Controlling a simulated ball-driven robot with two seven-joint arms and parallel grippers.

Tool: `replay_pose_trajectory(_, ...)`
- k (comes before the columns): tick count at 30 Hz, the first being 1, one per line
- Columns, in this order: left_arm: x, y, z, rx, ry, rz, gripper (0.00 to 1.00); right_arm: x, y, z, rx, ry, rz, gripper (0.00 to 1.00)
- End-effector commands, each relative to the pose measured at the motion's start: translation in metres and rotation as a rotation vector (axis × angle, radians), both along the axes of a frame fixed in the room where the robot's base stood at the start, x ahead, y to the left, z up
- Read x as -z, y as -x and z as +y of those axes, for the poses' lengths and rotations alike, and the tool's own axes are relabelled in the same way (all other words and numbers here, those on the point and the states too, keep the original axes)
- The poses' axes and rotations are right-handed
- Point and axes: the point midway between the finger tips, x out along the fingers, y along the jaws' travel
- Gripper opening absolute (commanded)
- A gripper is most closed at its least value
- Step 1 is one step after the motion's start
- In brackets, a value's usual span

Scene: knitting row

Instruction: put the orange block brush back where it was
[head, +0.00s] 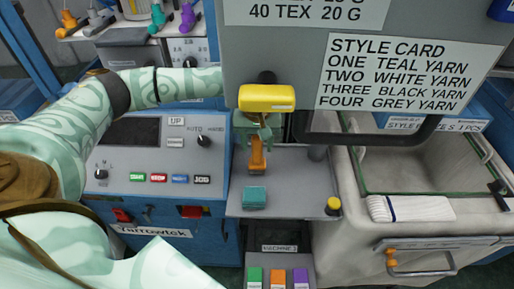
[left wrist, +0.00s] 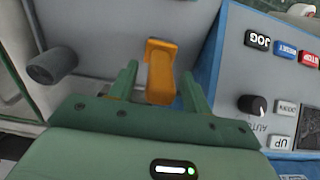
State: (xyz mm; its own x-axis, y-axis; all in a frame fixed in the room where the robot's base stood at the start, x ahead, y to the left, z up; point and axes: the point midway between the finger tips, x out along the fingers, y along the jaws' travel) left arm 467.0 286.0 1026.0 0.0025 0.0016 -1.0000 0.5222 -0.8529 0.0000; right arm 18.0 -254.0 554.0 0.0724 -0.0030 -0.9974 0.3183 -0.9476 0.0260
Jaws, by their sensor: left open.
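The orange block brush (head: 257,160) lies on the grey shelf (head: 290,185) of the machine, behind a teal block (head: 255,196). My left gripper (head: 256,137) is open just above the brush's far end, partly hidden by a yellow part (head: 267,97) in front of it. In the left wrist view the brush (left wrist: 161,75) shows between the two spread fingers of the left gripper (left wrist: 159,76), with a gap on each side. I cannot tell how far the fingertips are above the shelf. My right gripper is not in view.
A blue control panel (head: 150,165) with buttons stands left of the shelf. A yellow-topped knob (head: 333,205) is at the shelf's right front. A pale bin (head: 420,165) with a folded striped cloth (head: 411,208) is at right. Green, orange and purple blocks (head: 278,278) show at the bottom.

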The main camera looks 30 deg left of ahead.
Motion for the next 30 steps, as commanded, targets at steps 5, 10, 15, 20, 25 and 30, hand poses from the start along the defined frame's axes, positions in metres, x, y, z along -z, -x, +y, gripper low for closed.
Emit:
replay_pose_trajectory(5,-0.048,-0.001,0.000,0.000,-0.001,-0.006,0.49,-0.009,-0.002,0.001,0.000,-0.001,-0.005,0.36)
replay_pose_trajectory(10,-0.080,0.000,0.000,0.000,-0.001,-0.005,0.49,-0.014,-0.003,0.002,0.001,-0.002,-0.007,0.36)
replay_pose_trajectory(15,-0.094,0.000,0.000,0.001,-0.001,-0.001,0.49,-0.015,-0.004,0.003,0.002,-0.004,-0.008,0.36)
replay_pose_trajectory(20,-0.095,0.001,0.000,0.001,-0.001,0.001,0.49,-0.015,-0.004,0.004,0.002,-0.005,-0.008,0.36)
replay_pose_trajectory(25,-0.094,0.001,-0.002,0.002,0.004,0.000,0.49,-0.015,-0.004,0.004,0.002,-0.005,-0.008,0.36)
replay_pose_trajectory(30,-0.073,0.010,-0.060,0.032,0.180,-0.007,0.49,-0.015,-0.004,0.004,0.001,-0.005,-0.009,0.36)
